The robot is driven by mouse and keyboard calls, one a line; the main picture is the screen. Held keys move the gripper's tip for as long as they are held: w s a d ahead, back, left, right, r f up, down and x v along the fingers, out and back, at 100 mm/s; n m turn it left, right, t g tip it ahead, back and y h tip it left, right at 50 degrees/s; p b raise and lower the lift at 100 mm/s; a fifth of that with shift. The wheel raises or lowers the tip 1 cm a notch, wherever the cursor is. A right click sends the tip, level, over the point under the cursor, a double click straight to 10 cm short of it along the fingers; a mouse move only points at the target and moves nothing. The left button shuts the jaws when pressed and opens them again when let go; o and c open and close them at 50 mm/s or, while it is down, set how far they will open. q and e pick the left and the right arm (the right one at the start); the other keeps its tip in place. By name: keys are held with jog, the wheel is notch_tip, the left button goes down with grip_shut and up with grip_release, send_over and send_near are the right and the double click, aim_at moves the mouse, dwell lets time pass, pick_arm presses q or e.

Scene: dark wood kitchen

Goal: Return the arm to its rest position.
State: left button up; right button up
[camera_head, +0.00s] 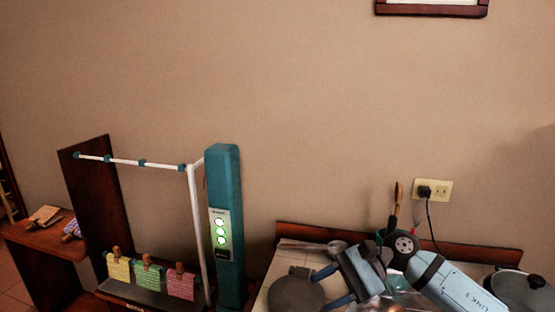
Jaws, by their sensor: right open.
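My right arm (460,290) comes in from the lower right, over the counter. Its gripper (320,291) points left, with two blue fingers spread apart and nothing seen between them. The fingers are close to a round grey pan or lid (292,293) on the counter; I cannot tell whether they touch it. My left gripper is not in view.
A teal post (226,230) with green lights stands left of the counter, beside a white rail (130,161). Yellow, green and pink cloths (148,277) hang below. A grey pot (522,290) is at right. An outlet (432,190) holds a plug.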

jog(key=s+d+f+n+t+h+p, duration=0.2)
jog(key=s+d+f+n+t+h, duration=0.1)
jog(key=s+f+t, duration=0.2)
jog(key=s+d+f+n+t+h+p, duration=0.3)
jog(key=s+f+n+t+h, duration=0.1)
jog(key=s+f, duration=0.5)
jog(key=s+d+f+n+t+h+p, duration=0.2)
jog(key=s+f, duration=0.5)
jog(key=f, duration=0.4)
jog(key=d+n+t+h, duration=0.1)
jog(key=d+n+t, duration=0.1)
jog(key=t, duration=0.1)
jog(key=shift+s+t, duration=0.25)
jog(key=shift+t, duration=0.05)
